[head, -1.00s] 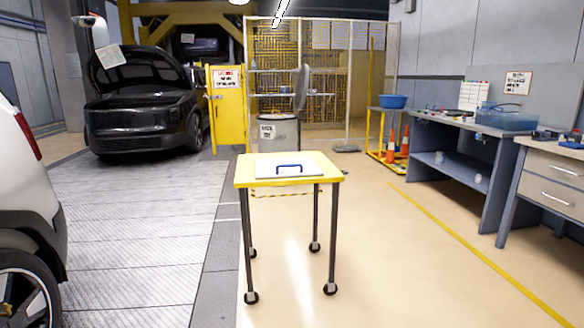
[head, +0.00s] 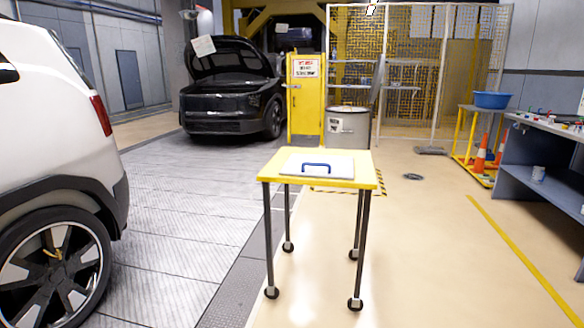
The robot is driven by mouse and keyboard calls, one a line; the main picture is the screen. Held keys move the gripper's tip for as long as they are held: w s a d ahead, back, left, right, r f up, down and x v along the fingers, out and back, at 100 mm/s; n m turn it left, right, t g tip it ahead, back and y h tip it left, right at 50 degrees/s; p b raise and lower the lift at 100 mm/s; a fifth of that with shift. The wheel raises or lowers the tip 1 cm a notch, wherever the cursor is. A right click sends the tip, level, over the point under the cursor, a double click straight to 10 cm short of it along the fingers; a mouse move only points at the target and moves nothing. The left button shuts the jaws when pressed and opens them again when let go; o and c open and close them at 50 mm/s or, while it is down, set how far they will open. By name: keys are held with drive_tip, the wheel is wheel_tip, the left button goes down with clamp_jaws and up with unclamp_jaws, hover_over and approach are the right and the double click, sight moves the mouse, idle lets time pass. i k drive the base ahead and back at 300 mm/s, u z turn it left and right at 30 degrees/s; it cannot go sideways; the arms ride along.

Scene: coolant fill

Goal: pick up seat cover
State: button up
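A flat white pad with a blue handle on top (head: 317,166), which looks like the seat cover, lies on a yellow-topped wheeled table (head: 360,180). It lies flat, with bare yellow tabletop around it. My gripper is not in view, and nothing is seen touching the pad.
A white car (head: 60,120) stands close on the left. A dark car (head: 230,95) with its hood up, a yellow cabinet (head: 307,110) and a grey bin (head: 348,130) are behind the table. A workbench (head: 545,175) and cones (head: 480,155) are at right. Floor right of the table is clear.

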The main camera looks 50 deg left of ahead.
sight(334, 167)
drive_tip(key=u, duration=0.5)
drive_tip(key=i, duration=0.75)
drive_tip(key=u, duration=1)
drive_tip(key=i, duration=0.55)
drive_tip(key=u, duration=0.3)
